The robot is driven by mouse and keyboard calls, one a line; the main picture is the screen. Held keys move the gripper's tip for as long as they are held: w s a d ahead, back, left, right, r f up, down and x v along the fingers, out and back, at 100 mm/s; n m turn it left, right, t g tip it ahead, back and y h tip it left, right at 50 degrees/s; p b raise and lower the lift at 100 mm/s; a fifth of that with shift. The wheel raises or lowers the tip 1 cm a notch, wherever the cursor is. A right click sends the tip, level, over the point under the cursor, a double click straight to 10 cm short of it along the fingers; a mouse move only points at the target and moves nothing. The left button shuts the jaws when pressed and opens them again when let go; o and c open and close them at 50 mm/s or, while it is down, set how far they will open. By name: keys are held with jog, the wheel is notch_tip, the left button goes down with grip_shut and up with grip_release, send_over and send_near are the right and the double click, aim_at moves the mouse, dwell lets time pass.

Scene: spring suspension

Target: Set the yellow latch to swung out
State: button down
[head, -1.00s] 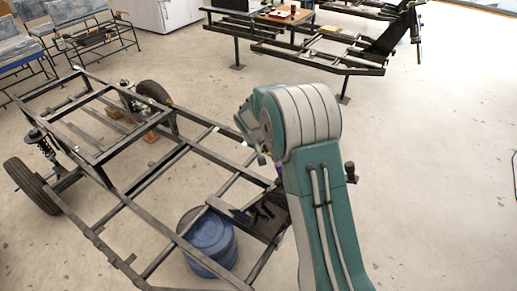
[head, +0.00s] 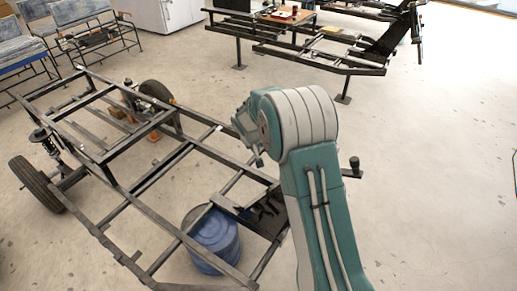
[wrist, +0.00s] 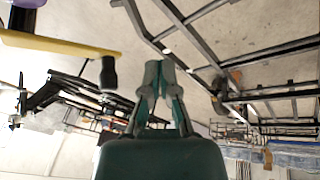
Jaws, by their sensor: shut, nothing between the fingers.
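A yellow bar (wrist: 62,46), which looks like the latch, runs across the upper left of the wrist view. A black knob (wrist: 108,73) is at its right end. My gripper (wrist: 160,66) is shut and empty, to the right of the knob, with a visible gap between them in the picture. In the head view my gripper (head: 258,160) is partly hidden by my arm, and no yellow part shows there. A black knob (head: 354,163) sticks out right of my arm; I cannot tell if it is the same one.
A black frame (head: 130,203) with wheels fills the left of the head view. A blue drum (head: 217,240) stands under its near end. Another frame stands at the back (head: 320,62), and benches (head: 95,35) at the back left. The floor at right is clear.

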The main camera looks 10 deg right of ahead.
jog(key=s+a+r, duration=0.1)
jog(key=a+r, duration=0.6)
jog(key=a, duration=0.1)
jog(key=s+d+r, duration=0.2)
jog(key=s+r, duration=0.4)
jog(key=r, duration=0.2)
jog(key=s+d+r+y, duration=0.1)
jog(key=s+d+r, duration=0.3)
jog(key=s+r, duration=0.45)
jog(key=s+t+y, duration=0.1)
jog(key=s+t, duration=0.1)
jog(key=s, duration=2.1)
jog(key=shift+d+f+m, duration=0.15)
jog(key=shift+f+m, duration=0.05)
jog(key=shift+m, duration=0.1)
